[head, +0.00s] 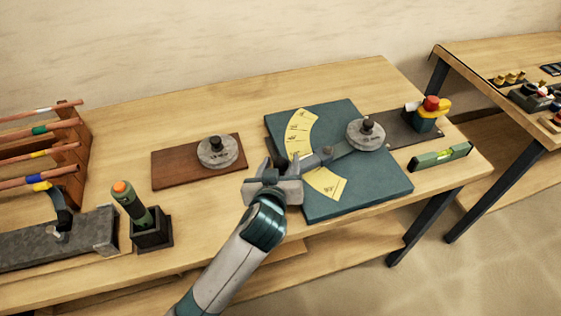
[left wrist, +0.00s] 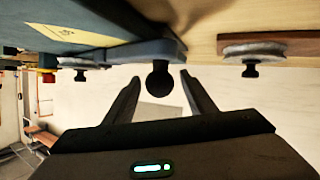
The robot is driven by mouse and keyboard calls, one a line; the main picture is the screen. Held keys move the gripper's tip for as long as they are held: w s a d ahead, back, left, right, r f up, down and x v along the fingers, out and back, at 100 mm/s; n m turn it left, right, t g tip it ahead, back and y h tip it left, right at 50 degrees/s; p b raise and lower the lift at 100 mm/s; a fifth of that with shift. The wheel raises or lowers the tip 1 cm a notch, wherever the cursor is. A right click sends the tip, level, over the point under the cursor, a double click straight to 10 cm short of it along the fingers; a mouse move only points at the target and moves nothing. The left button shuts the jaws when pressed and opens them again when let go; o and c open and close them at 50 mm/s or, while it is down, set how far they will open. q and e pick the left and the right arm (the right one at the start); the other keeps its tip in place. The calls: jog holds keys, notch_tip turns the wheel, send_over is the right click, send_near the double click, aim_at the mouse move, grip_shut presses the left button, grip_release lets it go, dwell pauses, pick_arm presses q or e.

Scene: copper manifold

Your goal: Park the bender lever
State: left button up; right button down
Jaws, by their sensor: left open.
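The bender is a teal plate (head: 345,196) with yellow angle scales (head: 326,183) and a grey round former (head: 366,135). Its grey lever (head: 340,151) runs from the former leftward across the plate, between the two scale pieces, toward my left gripper (head: 280,165). My left gripper is open at the plate's left edge. In the left wrist view, a black ball knob (left wrist: 160,80) at the lever's end (left wrist: 140,51) shows in the gap between the spread fingers. Contact cannot be told. In the head view my gripper partly hides the lever's end. My right gripper is not in view.
A brown board (head: 172,171) with a grey disc (head: 217,152) lies to the left. A green tool in a black holder (head: 152,230), a vise-like block and a copper tube rack (head: 75,160) stand farther left. A green level (head: 440,157) and a red-topped device (head: 430,112) are at right.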

pick_arm(q)
jog(key=shift+w, duration=0.1)
grip_shut()
jog(key=shift+w+a, duration=0.2)
jog(key=shift+w, duration=0.15)
jog(key=w+a+m+h, duration=0.1)
jog(key=w, duration=0.2)
jog(key=w+a+m+g+h+p, duration=0.1)
jog(key=w+h, duration=0.1)
jog(key=w, duration=0.1)
jog(key=w+a+m+h, duration=0.1)
jog(key=w+m, duration=0.1)
jog(key=shift+w+f+h+p, duration=0.15)
jog(key=shift+w+h+p, duration=0.15)
jog(key=shift+w+p, duration=0.1)
jog(key=shift+w+a+m+g+h, duration=0.15)
jog(key=shift+w+m+g+h, duration=0.2)
jog(key=shift+w, duration=0.45)
grip_release()
